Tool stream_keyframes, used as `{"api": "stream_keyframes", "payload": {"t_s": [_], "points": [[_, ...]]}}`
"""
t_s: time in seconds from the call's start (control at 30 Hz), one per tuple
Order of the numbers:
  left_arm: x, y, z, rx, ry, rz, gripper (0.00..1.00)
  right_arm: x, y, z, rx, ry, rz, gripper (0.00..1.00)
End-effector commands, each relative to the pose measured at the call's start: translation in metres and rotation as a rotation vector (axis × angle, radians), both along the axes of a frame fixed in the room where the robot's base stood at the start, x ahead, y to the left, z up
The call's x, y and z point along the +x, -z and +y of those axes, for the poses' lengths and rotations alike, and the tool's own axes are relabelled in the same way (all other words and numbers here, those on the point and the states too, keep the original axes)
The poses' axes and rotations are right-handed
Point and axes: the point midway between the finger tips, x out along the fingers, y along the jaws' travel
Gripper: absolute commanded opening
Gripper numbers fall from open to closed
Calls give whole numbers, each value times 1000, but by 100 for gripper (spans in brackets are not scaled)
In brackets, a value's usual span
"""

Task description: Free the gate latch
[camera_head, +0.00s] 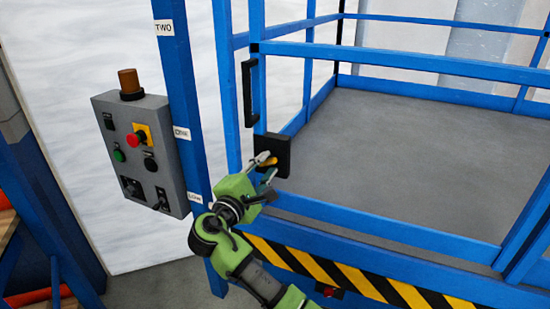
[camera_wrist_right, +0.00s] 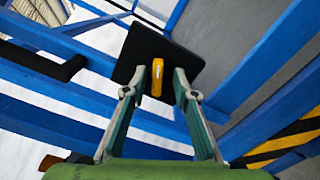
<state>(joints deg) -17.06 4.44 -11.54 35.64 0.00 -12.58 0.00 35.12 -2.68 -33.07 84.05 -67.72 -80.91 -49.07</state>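The gate latch is a yellow lever (camera_head: 267,161) on a black square plate (camera_head: 282,150), fixed to the blue gate post. In the right wrist view the yellow lever (camera_wrist_right: 157,77) stands out from the black plate (camera_wrist_right: 165,48). My right gripper (camera_head: 264,167) is at the latch, with its fingers open. In the wrist view its fingertips (camera_wrist_right: 157,82) lie on either side of the lever, with a small gap visible on each side. My left gripper is not in view.
A black gate handle (camera_head: 250,92) is above the latch. A grey control box (camera_head: 140,150) with a red button and an orange beacon hangs on the blue post at left. Blue rails surround the platform's grey floor (camera_head: 400,140). A yellow-black striped edge (camera_head: 350,278) runs below.

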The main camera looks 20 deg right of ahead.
Motion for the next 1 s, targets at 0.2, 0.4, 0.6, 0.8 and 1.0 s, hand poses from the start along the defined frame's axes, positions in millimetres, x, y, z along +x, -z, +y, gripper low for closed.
{"api": "stream_keyframes", "payload": {"t_s": [0.2,0.4,0.6,0.8,1.0], "points": [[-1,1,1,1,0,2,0,-3,0,4,0,0,0,26],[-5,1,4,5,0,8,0,-3,0,4,0,0,0,26],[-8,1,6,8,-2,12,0,-3,0,4,0,1,0,0],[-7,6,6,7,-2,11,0,-3,2,4,13,1,-13,0],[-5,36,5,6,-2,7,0,-2,8,4,139,0,-129,0]]}}
